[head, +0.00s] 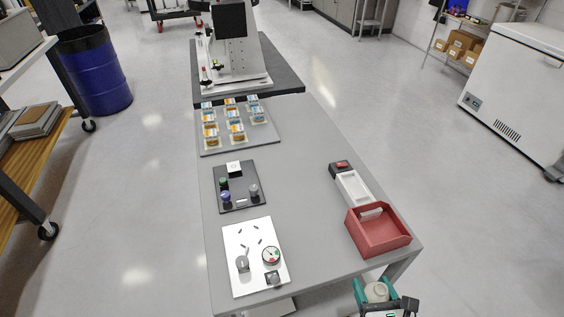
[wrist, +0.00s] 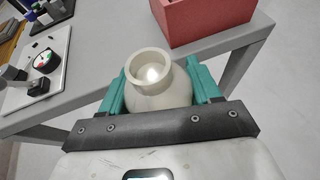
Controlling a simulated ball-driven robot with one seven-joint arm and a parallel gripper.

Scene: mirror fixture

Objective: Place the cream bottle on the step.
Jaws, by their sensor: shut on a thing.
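The cream bottle (head: 376,292) is upright between the teal fingers of my gripper (head: 374,285) at the bottom right of the head view. In the wrist view, the round-mouthed bottle (wrist: 160,97) has a finger on each side. My gripper is shut on it. The bottle is off the table's near right corner, beyond the table edge and near the red bin. Its lower part is hidden by my gripper. I cannot tell for sure which thing is the step; a dark raised slab (head: 288,82) adjoins the table's far end.
A white panel (head: 243,280), a black panel (head: 242,196) and a grey plate (head: 268,137) with several small containers line the left. The table's middle is clear.

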